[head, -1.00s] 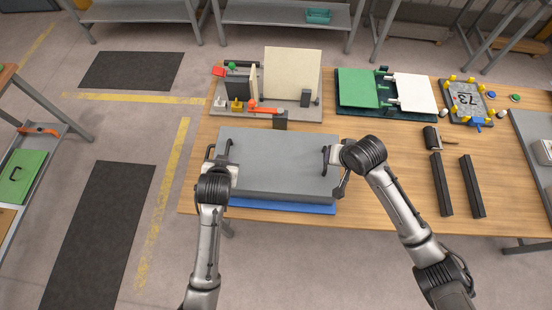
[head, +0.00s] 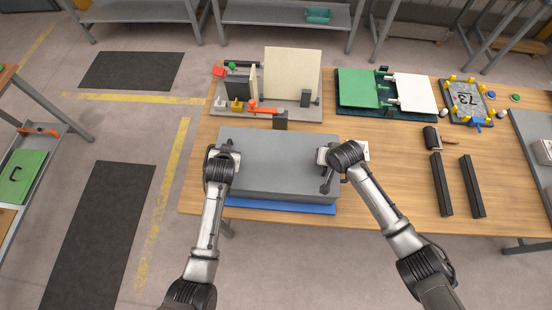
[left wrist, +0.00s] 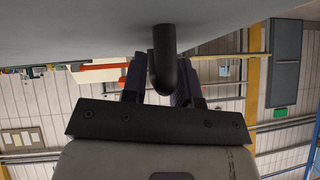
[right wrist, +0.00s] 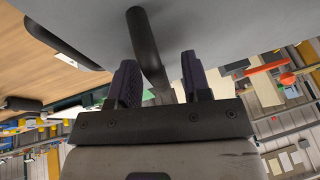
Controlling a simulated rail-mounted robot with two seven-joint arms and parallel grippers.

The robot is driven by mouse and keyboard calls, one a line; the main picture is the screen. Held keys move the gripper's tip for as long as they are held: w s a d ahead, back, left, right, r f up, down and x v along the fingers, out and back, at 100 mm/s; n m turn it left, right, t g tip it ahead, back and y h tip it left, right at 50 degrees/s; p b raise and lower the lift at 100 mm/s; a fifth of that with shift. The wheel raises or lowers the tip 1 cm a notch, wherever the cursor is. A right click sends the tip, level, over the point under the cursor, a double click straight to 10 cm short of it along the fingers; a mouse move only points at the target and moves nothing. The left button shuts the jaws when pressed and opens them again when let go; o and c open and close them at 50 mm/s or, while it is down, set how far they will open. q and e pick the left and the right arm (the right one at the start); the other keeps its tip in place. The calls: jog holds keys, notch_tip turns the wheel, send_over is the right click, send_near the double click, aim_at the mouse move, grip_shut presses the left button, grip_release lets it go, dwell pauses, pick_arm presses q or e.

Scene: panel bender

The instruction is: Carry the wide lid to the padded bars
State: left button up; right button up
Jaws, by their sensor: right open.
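The wide lid (head: 280,160) is a large grey slab lying flat on a blue base (head: 290,208) at the table's front left. Black handles stand near its left and right ends. My left gripper (left wrist: 161,82) is at the left handle (left wrist: 163,60), which fills the gap between its fingers. My right gripper (right wrist: 158,82) is open, with the right handle (right wrist: 145,45) between its spread fingers, nearer one of them. My wrists partly hide both handles in the head view. The padded bars, a left one (head: 441,185) and a right one (head: 471,186), lie parallel on the table's right part.
Behind the lid stands a grey fixture (head: 300,110) with upright cream panels and an orange clamp. A green and white hinged panel (head: 360,88) is right of it. A black roller (head: 432,138) lies behind the bars. Bare wood (head: 385,155) separates lid and bars.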

pick_arm(q)
jog(key=c, duration=0.4)
pick_arm(e)
jog(key=c, duration=0.4)
pick_arm(q)
grip_shut()
pick_arm(e)
grip_shut()
